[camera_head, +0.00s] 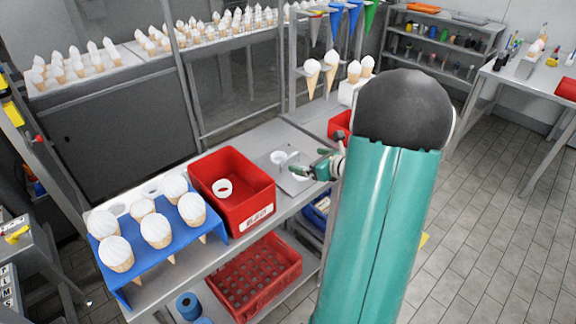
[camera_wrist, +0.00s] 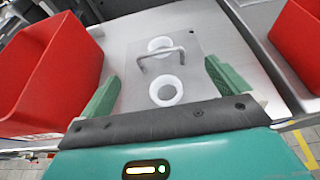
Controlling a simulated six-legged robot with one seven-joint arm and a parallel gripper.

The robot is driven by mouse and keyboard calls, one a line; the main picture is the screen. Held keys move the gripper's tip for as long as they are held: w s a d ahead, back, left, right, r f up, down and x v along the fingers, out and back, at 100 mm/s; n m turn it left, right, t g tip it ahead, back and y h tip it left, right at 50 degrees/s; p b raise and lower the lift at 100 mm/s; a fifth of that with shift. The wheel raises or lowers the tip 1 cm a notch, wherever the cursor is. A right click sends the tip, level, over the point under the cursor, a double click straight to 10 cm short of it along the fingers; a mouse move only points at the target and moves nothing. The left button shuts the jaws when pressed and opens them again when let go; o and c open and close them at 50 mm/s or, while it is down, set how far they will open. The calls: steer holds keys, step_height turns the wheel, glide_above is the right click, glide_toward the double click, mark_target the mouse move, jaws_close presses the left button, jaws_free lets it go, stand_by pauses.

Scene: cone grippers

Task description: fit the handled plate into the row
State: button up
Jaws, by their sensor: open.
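The handled plate (camera_wrist: 188,45) is a grey metal sheet with a thin bar handle (camera_wrist: 160,52) and two white ring cups. In the wrist view it lies between my fingers' lines, with one cup (camera_wrist: 166,91) nearer me and one (camera_wrist: 160,44) beyond the handle. My gripper (camera_wrist: 162,72) is open, a green finger on each side, apparently not touching the handle. In the head view my gripper (camera_head: 308,164) is over the plate's right side and partly hides it. A blue rack (camera_head: 190,239) at the left holds several white-topped cones, with white rings behind them.
A red bin (camera_head: 255,200) with a white ring inside stands between rack and plate; it also shows in the wrist view (camera_wrist: 62,75). Another red bin (camera_wrist: 300,45) is close on the right. A red crate (camera_head: 285,262) sits on the lower shelf.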

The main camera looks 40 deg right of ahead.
mark_target(291, 156)
steer(key=x, duration=1.1)
steer(key=shift+w+a+f, duration=0.1)
steer(key=shift+w+f, duration=0.05)
steer(key=shift+f, duration=0.1)
steer(key=shift+c, duration=0.4)
steer(key=shift+r, duration=0.1)
steer(key=c, duration=1.5)
step_height(291, 156, up, 10)
steer(key=shift+r, duration=0.1)
